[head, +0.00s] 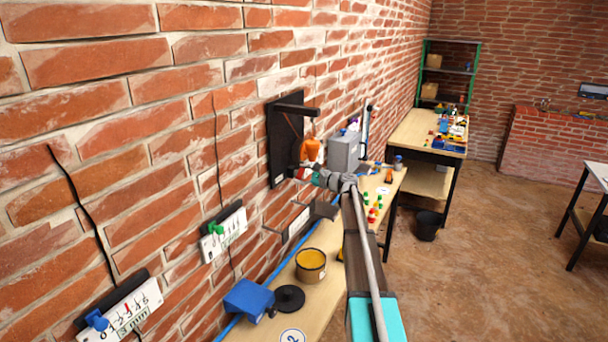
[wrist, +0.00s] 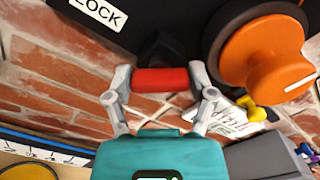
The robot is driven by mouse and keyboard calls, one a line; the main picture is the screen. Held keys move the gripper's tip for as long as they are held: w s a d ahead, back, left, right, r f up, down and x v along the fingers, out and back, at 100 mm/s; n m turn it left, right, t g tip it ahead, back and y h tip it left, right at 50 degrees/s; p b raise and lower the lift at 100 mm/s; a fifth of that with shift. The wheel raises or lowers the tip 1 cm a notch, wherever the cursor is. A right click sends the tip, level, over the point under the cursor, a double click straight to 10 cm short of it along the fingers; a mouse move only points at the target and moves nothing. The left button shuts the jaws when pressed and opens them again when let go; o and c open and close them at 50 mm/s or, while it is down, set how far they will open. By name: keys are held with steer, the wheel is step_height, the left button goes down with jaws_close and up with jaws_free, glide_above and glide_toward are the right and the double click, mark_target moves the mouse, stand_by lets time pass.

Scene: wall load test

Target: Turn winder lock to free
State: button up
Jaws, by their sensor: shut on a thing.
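The black wall panel (head: 283,145) carries the winder; its white label reading "LOCK" (wrist: 100,12) shows at the upper left of the wrist view. A red cylindrical grip (wrist: 162,80) sits below the panel on a dark mount (wrist: 162,48). My gripper (wrist: 160,86) has a finger at each end of the red grip and is shut on it. An orange round knob (wrist: 266,55) with a white line is to the right, apart from my fingers; it also shows in the head view (head: 311,150).
A grey box (head: 344,152) stands just right of the panel. The bench below holds a yellow-topped tin (head: 311,264), a blue block (head: 249,299) and a black disc (head: 288,298). Two white gauge plates (head: 223,236) hang on the brick wall.

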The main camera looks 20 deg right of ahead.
steer(key=n, duration=0.5)
steer(key=shift+w+n, duration=0.15)
steer(key=shift+n, duration=2.35)
steer(key=o, duration=1.1)
steer(key=shift+c, duration=0.2)
steer(key=shift+s+d, duration=0.1)
steer(key=shift+s, duration=0.15)
steer(key=v, duration=1.1)
steer(key=shift+s+d, duration=0.2)
